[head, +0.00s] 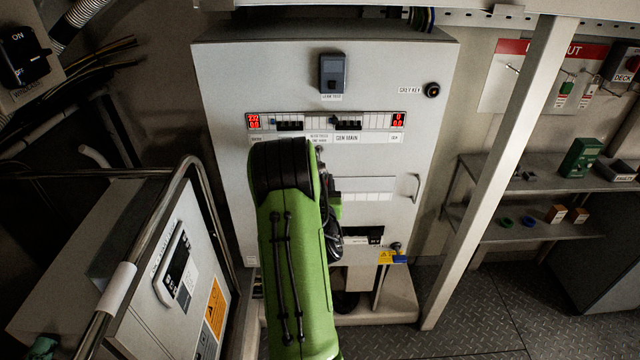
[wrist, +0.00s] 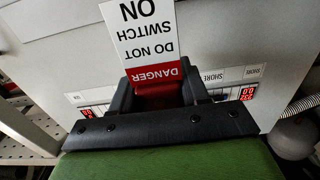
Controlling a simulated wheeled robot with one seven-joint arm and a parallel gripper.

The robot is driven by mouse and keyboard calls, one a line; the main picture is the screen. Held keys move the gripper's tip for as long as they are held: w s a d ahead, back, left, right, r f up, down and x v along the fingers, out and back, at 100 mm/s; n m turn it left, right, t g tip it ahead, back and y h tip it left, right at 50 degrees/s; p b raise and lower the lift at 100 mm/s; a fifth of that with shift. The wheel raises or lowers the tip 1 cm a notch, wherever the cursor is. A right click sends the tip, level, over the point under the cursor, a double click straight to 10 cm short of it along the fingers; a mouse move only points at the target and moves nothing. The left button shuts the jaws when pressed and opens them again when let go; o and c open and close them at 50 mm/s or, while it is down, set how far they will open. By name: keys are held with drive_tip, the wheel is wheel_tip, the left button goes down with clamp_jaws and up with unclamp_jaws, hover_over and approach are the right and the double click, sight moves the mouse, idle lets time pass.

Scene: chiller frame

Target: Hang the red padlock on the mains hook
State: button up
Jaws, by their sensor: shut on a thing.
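My gripper (wrist: 160,92) shows in the wrist view, its two dark fingers shut on a dark red body, which looks like the red padlock (wrist: 166,98). A white tag with a red band (wrist: 150,35), reading "DANGER DO NOT SWITCH ON", appears upside down beyond the fingers and covers part of the view. The padlock's shackle cannot be made out. In the head view my green arm hides the gripper and padlock in front of the grey cabinet (head: 240,85). The mains hook cannot be picked out; a "GEN MAIN" label (head: 347,138) is on the cabinet's breaker strip (head: 325,122).
A lockout board (head: 500,85) with small hanging items is at the right, behind a pale post (head: 497,175). Shelves (head: 535,231) there hold a green box (head: 580,157) and small boxes. A metal rail (head: 195,165) and console stand at the left. Floor is clear at lower right.

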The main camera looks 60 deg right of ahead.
drive_tip(key=shift+w+d+f+p, duration=0.25)
drive_tip(key=shift+d+p, duration=0.1)
drive_tip(key=shift+d, duration=0.2)
drive_tip(key=shift+w+d+f+p, duration=0.15)
drive_tip(key=shift+w+d+p, duration=0.15)
drive_tip(key=shift+d+p, duration=0.15)
drive_tip(key=shift+w+d+f+p, duration=0.2)
drive_tip(key=shift+w+d+p, duration=0.1)
drive_tip(key=shift+d, duration=0.3)
drive_tip(key=o, duration=1.2)
drive_tip(key=shift+o, duration=0.2)
